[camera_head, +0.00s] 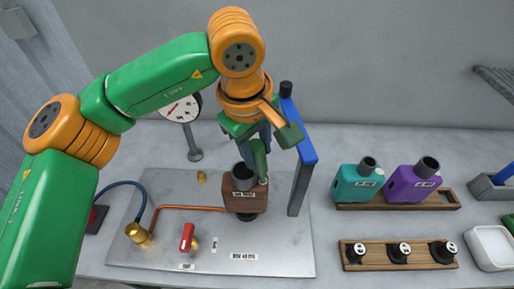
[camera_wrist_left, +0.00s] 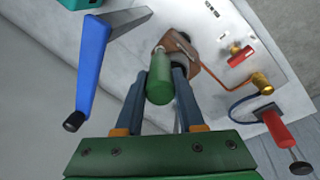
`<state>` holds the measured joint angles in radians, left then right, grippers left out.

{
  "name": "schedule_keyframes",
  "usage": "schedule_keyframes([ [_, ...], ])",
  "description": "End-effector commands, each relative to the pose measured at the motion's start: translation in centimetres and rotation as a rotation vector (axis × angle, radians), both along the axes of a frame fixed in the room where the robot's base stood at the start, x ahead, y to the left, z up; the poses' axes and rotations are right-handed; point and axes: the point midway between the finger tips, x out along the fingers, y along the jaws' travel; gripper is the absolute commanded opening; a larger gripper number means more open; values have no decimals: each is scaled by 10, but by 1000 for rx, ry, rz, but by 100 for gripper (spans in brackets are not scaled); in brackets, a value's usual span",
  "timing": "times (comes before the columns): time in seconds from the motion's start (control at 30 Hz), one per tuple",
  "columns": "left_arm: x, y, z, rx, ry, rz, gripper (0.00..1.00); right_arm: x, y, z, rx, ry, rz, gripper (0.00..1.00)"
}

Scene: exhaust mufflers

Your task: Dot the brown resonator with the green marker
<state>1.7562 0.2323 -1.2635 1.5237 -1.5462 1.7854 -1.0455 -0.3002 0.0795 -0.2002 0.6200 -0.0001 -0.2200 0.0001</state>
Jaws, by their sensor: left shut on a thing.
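The brown resonator (camera_head: 243,203), a boxy block with a dark pipe mouth on top and a label on its front, stands upright on the grey metal plate (camera_head: 140,200). It also shows in the left wrist view (camera_wrist_left: 177,46), partly hidden behind the marker. My left gripper (camera_head: 258,150) is right above it, shut on the green marker (camera_head: 261,163). The marker points down at the right side of the resonator's top, beside the pipe mouth. Its lower end is close to the resonator; I cannot tell if it touches. In the left wrist view the marker (camera_wrist_left: 160,85) lies between both fingers.
A blue-topped post (camera_head: 300,170) stands close right of the gripper. A gauge (camera_head: 181,107), a copper pipe (camera_head: 195,208) and a red valve (camera_head: 187,238) are left. Teal (camera_head: 355,185) and purple (camera_head: 410,185) mufflers sit in a wooden rack at right, behind a strip of dark knobs (camera_head: 398,252).

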Motion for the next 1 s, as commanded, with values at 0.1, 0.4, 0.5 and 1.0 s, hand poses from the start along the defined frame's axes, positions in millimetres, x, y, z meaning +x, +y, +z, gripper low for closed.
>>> schedule_keyframes([
  [0.1,0,0,-1,2,2,0,0,0,0,0,0,0,0,50],
  [0.4,0,0,1,2,4,0,0,0,0,2,0,0,0,50],
  [0.5,0,0,11,2,2,0,0,0,0,10,0,0,0,50],
  [1.0,0,0,68,1,2,1,0,0,0,56,0,0,-1,50],
])
